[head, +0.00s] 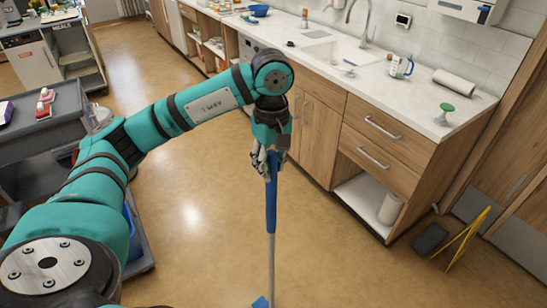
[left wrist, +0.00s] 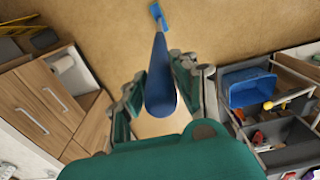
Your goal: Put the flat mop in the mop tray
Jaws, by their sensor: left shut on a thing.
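The flat mop (head: 271,205) hangs upright from my left gripper (head: 266,160), which is shut on its blue handle grip. Its thin grey pole runs down, and part of its blue head (head: 261,302) shows at the bottom edge of the head view. In the left wrist view the handle (left wrist: 160,85) runs between the fingers towards the small blue head (left wrist: 158,13) over the floor. A dark flat tray-like thing (head: 430,238) lies on the floor at the right, apart from the mop; I cannot tell for sure that it is the mop tray. My right gripper is out of view.
A yellow folding floor sign (head: 466,238) stands beside the dark thing. A wooden counter (head: 320,105) with a sink runs along the right. A grey cart (head: 45,130) stands at the left; a blue tub (left wrist: 250,88) shows in the wrist view. Floor between is clear.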

